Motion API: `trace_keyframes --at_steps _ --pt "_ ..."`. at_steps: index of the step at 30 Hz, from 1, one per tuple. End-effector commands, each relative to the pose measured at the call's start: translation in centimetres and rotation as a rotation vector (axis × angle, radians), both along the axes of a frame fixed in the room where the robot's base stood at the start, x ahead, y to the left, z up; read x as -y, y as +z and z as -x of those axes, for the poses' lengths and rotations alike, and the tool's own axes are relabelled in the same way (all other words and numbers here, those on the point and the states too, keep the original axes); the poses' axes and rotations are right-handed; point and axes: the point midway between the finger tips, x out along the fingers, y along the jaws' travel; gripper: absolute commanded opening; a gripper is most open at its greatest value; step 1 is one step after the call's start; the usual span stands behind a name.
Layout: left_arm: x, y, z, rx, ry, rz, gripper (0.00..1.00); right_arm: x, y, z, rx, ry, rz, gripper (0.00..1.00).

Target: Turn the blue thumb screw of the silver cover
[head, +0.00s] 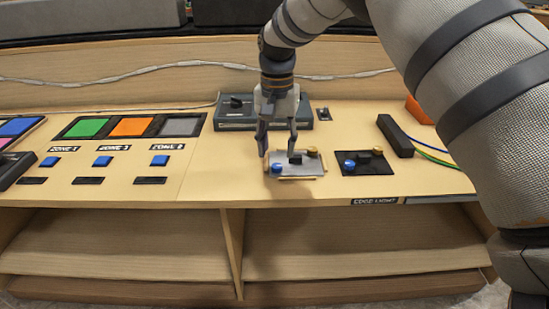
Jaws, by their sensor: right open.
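The silver cover (300,171) lies on the console top right of the middle. It has a blue thumb screw (276,169) at its lower left, a gold knob (312,151) at its upper right and a black block (295,157) between them. My right gripper (278,153) points down over the silver cover with its fingers apart and empty. One finger stands left of the cover and the other is near the black block. Whether the fingertips touch anything cannot be told. My left gripper is not in view.
Right of the silver cover is a black plate (364,161) with its own blue and gold knobs. A black bar (395,136) with cables lies farther right. A grey box (236,111) stands behind my gripper. Zone buttons (102,161) and coloured panels (134,127) are at the left.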

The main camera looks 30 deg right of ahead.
Motion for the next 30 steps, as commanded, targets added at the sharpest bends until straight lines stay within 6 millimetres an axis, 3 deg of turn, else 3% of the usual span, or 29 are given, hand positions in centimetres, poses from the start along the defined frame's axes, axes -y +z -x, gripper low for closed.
trace_keyframes --at_steps 3,6,16,22,30 --pt "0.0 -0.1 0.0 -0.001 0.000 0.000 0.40 0.0 -2.5 0.0 -0.001 0.000 -0.001 0.41" --pt "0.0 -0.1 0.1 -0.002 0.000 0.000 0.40 0.0 -3.8 0.0 0.001 0.001 -0.001 0.41" --pt "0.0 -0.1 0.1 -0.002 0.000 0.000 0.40 0.0 -4.5 0.0 0.001 0.002 0.000 0.41" --pt "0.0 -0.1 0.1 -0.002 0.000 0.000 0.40 0.0 -4.5 0.0 0.001 0.002 0.000 0.00" --pt "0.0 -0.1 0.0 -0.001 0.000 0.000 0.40 0.0 -4.4 0.0 0.002 0.014 0.001 0.00"
